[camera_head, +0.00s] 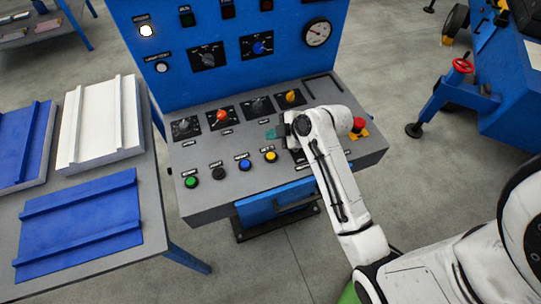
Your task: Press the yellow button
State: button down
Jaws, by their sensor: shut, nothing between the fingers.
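The yellow button (270,156) is a small round cap on the grey sloped desk of the blue control panel. It stands at the right end of the front row, beside a blue button (245,165), a black one (219,173) and a green one (191,182). My white arm reaches in from the lower right. My gripper (269,134) is above the desk, pointing left, with teal fingertips that are shut and empty. In the picture it lies just above and behind the yellow button, apart from it. The gripper's exact height is hard to tell.
Behind the buttons is a row of knobs, among them an orange one (222,116) and a yellow one (291,96). A red emergency stop (358,125) stands right of my wrist. A table with blue and white panels (100,122) is at left.

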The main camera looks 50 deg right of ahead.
aim_at(273, 157)
notch_tip(273, 157, down, 8)
jog(key=b, duration=0.6)
jog(key=shift+f, duration=0.1)
dwell(1.7)
jog(key=shift+f+b, duration=0.35)
jog(key=shift+f, duration=0.05)
jog(key=shift+f+b, duration=0.3)
jog(key=shift+f, duration=0.15)
dwell(0.8)
jog(key=shift+r, duration=0.15)
jog(key=shift+r+p, duration=0.7)
jog(key=shift+r, duration=0.1)
notch_tip(273, 157, up, 5)
jog(key=p, duration=0.4)
